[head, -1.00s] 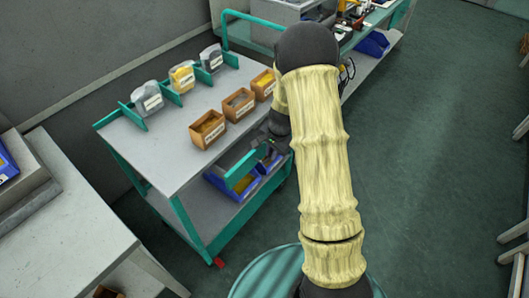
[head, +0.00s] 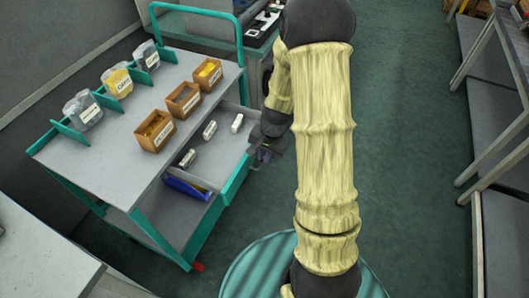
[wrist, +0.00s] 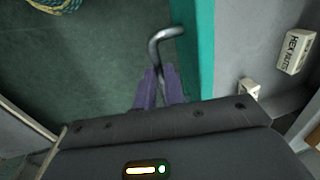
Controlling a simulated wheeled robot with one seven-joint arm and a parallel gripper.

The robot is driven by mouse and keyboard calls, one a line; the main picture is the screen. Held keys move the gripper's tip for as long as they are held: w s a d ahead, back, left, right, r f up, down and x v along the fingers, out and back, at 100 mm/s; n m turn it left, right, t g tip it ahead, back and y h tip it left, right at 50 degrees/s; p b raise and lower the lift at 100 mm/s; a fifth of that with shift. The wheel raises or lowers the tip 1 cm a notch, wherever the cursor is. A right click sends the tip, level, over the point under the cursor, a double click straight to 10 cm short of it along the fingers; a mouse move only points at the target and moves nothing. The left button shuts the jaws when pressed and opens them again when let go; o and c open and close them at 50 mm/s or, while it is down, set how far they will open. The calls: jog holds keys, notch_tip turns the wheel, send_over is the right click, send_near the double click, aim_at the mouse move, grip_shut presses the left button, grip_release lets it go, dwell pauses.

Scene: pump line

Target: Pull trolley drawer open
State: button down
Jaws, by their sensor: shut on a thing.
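The trolley (head: 105,150) stands left of my arm in the head view, grey-topped with a teal frame. Its drawer (head: 218,143) is pulled out under the top, a grey tray with a teal front. Small white labelled boxes lie in the drawer, one marked HEX NUTS in the wrist view (wrist: 295,51). My gripper (head: 264,152) is at the drawer's front. In the wrist view the purple fingers (wrist: 158,88) are shut on the bent metal drawer handle (wrist: 165,36), beside the teal drawer front (wrist: 206,50). Part of the handle is hidden between the fingers.
Several wooden bins (head: 155,131) and clear bins (head: 117,80) stand on the trolley top. A grey bench (head: 35,255) is at lower left, and metal racks (head: 495,150) stand at right. Green floor between is clear.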

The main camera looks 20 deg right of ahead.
jog(key=c, duration=1.8)
grip_release()
jog(key=shift+o, duration=0.2)
notch_tip(320, 180, up, 17)
jog(key=s+d+p, duration=0.2)
jog(key=p, duration=0.1)
jog(key=shift+s, duration=0.15)
jog(key=shift+r, duration=0.15)
